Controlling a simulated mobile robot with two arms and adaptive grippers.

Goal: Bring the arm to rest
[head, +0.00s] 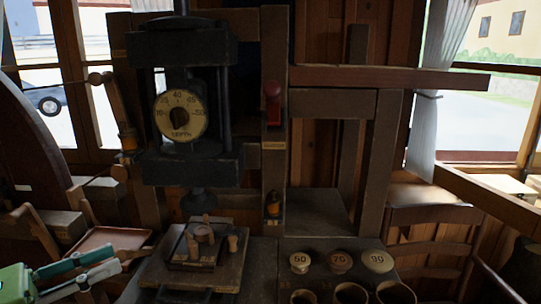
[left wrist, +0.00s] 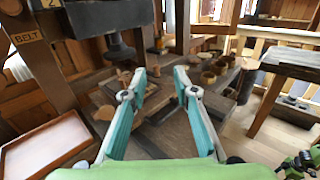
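My left gripper (head: 112,268) is at the lower left of the head view, beside the wooden board under the press. In the left wrist view, its two teal fingers (left wrist: 160,82) stand apart with nothing held between them. A green and dark part at the right edge of the left wrist view may be my right gripper (left wrist: 300,163); its fingers cannot be made out.
The dark press with a depth dial (head: 180,115) stands over the board. A reddish tray (head: 108,239) lies just behind my left gripper. Round pieces marked 50 (head: 300,262), 70 (head: 340,262) and 90 (head: 378,261) stand at right, with cups in front. A chair is farther right.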

